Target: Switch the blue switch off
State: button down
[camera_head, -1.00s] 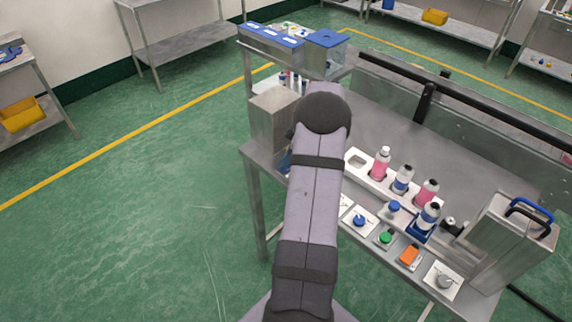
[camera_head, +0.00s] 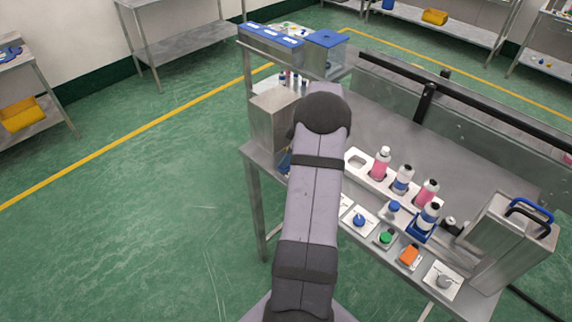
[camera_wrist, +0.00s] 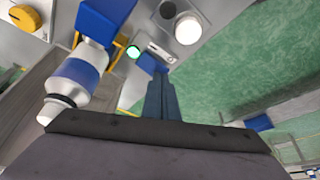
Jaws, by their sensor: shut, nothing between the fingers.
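In the head view a blue knob (camera_head: 359,220) sits on a white plate at the bench's front edge, just right of my arm; it looks like the blue switch. Its on or off position is too small to read. My gripper is hidden behind my arm in the head view. In the wrist view my gripper (camera_wrist: 160,78) has its fingers together with nothing between them. Their tips are close to a small blue part (camera_wrist: 148,62); I cannot tell whether they touch it. A lit green button (camera_wrist: 133,52) and a white round part (camera_wrist: 188,30) are near the tips.
A green button (camera_head: 386,237), an orange switch (camera_head: 409,256) and a grey knob (camera_head: 444,281) line the bench front. Several bottles stand behind, one in a blue holder (camera_head: 420,232). A bottle (camera_wrist: 77,82) is left of my fingers in the wrist view. A metal box (camera_head: 272,122) stands behind.

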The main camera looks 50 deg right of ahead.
jog(key=shift+f+b, duration=0.35)
jog(key=shift+r, duration=0.15)
dwell(0.4)
jog(key=shift+r+p, duration=1.2)
jog(key=shift+r, duration=1.25)
jog(key=shift+r+p, duration=1.25)
jog(key=shift+r, duration=1.3)
